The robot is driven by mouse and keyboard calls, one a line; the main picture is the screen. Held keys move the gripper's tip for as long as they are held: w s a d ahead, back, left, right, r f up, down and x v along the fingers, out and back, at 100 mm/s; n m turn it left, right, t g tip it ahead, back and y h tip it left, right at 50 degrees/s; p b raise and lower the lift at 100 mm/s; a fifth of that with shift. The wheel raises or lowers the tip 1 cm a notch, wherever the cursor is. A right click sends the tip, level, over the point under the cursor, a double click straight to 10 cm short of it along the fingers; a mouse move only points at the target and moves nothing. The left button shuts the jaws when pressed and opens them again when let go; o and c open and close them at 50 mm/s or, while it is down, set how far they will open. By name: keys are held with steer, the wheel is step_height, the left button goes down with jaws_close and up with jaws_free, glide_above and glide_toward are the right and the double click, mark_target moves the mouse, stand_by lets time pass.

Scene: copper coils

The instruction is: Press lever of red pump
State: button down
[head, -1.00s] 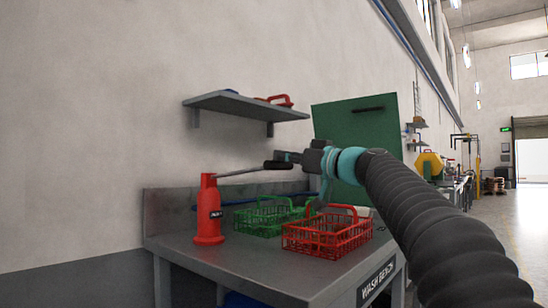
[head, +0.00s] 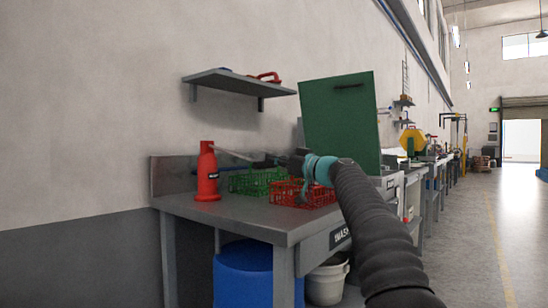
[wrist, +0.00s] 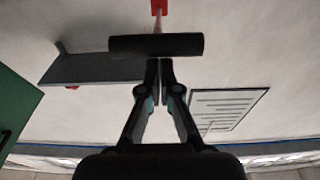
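The red pump (head: 207,178) stands upright at the left end of the wash bench. Its thin lever (head: 234,155) runs right from near the pump's top, sloping slightly down, to a dark grip (head: 263,163). In the wrist view the black grip (wrist: 130,45) lies crosswise at the tips of my gripper (wrist: 160,62), with the red pump (wrist: 159,6) beyond. The two fingers are together with a thin gap and nothing visible between them. The gripper is at the grip's right side in the head view; I cannot tell if they touch.
A green basket (head: 250,181) and a red basket (head: 303,198) stand on the wash bench (head: 235,216) right of the pump. A wall shelf (head: 235,85) hangs above. A green panel (head: 340,125) stands behind. A blue drum (head: 243,275) and white bucket (head: 327,284) are below. Floor at right is clear.

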steer(key=shift+a, duration=0.25)
step_height(320, 180, up, 4)
steer(key=s+d+p, duration=0.1)
steer(key=p, duration=0.2)
steer(key=s+d+f+b, duration=0.4)
steer(key=s+d+f, duration=0.1)
steer(key=f, duration=0.2)
steer(key=shift+d+f, duration=0.2)
steer(key=shift+f, duration=0.15)
steer(key=shift+a, duration=0.1)
stand_by(0.7)
